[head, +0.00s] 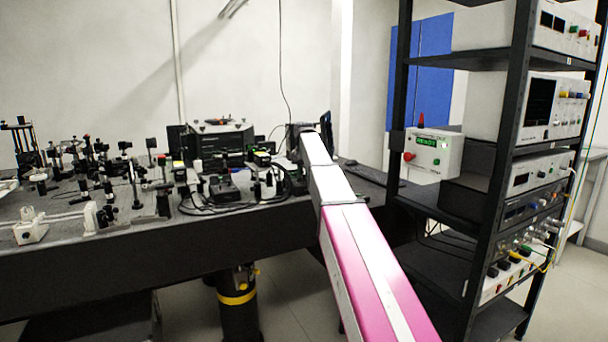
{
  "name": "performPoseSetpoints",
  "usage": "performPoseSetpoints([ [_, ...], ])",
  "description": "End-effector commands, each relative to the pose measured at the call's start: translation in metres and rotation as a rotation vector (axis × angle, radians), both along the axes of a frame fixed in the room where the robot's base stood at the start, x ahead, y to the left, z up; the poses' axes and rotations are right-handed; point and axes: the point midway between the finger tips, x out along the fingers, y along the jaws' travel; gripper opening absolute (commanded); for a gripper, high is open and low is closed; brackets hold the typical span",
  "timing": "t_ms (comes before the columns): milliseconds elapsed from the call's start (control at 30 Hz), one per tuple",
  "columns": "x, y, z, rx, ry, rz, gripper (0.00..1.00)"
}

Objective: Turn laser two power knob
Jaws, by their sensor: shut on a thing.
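My pink and white arm reaches from the bottom of the head view to the back right of the optical bench. A dark shape at its far end, which seems to be my gripper (299,134), is small and mostly covered by the arm. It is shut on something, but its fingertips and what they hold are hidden. I cannot make out the laser two power knob. Black boxes with small green displays (262,154) stand on the bench just left of the arm's end.
Optical mounts and posts (105,185) crowd the left of the bench (70,270). Black cables (225,208) loop in front of the boxes. A black rack (520,110) with instruments stands at right, with a white box reading READY (432,153) on its left side.

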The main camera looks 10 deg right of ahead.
Motion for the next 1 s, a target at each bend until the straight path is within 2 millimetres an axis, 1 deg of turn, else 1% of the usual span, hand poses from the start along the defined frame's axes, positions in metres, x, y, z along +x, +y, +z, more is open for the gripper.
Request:
performPoseSetpoints([
  [100,0.0,0.0,0.0,0.0,0.001,-0.001,0.0],
  [133,0.0,0.0,0.0,0.0,0.001,-0.001,0.29],
  [167,0.0,0.0,0.0,0.0,0.001,-0.001,0.3],
  [433,0.0,0.0,0.001,0.0,0.0,-0.001,0.3],
  [567,0.001,0.0,0.011,0.0,0.0,-0.001,0.3],
  [667,0.001,0.0,0.025,0.0,-0.001,-0.001,0.3],
  [900,0.002,0.0,0.072,0.001,-0.001,-0.001,0.3],
  [1000,0.001,0.0,0.087,0.0,0.0,-0.001,0.3],
])
